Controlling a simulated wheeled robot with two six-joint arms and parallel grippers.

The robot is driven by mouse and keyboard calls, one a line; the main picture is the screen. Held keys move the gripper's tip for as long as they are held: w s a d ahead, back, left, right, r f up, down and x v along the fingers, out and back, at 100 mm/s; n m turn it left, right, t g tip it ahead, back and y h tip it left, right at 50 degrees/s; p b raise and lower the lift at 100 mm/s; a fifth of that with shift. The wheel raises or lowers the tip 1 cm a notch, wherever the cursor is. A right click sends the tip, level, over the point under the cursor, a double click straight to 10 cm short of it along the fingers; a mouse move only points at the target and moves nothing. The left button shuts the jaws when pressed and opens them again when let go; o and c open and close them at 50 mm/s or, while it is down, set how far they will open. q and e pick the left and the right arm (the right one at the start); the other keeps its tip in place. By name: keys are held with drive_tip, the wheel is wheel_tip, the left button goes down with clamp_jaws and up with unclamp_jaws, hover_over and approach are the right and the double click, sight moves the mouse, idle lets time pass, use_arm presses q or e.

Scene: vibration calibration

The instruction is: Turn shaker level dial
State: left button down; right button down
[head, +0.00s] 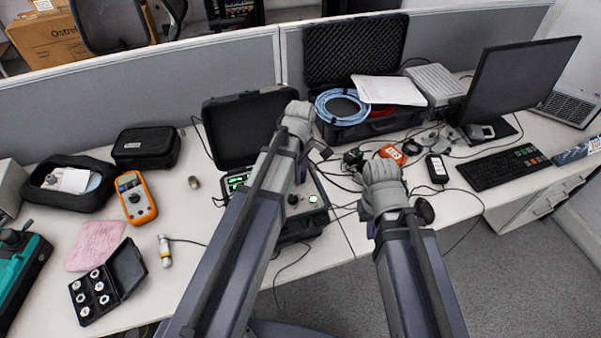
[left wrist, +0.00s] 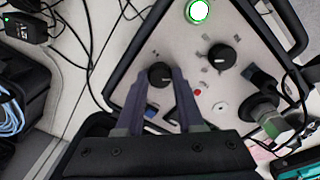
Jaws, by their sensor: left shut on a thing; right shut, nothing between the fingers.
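The shaker unit is a pale panel (left wrist: 133,91) set in a black case (head: 238,116). In the left wrist view, my left gripper (left wrist: 165,78) is shut on a black dial (left wrist: 159,71), its fingers on either side of it. A second black dial (left wrist: 222,56) sits to its right, with a lit green button (left wrist: 198,11) above. In the head view that button (head: 312,198) also shows, while my left arm hides the left gripper's fingers and the held dial. My right forearm reaches over the right table, but its gripper fingers are hidden.
A dark connector block with cables (left wrist: 267,114) stands on the panel. Another open case holds blue cable (head: 338,103). Cables cross the table right of the unit. An orange multimeter (head: 135,197), pink cloth (head: 96,244) and small black box (head: 107,283) lie left.

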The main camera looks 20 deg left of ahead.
use_arm(q)
drive_tip(key=m, duration=1.2)
drive_tip(key=shift+m, duration=0.3)
drive_tip(key=m, duration=1.2)
drive_tip(key=shift+m, duration=0.3)
drive_tip(key=c, duration=0.5)
unclamp_jaws()
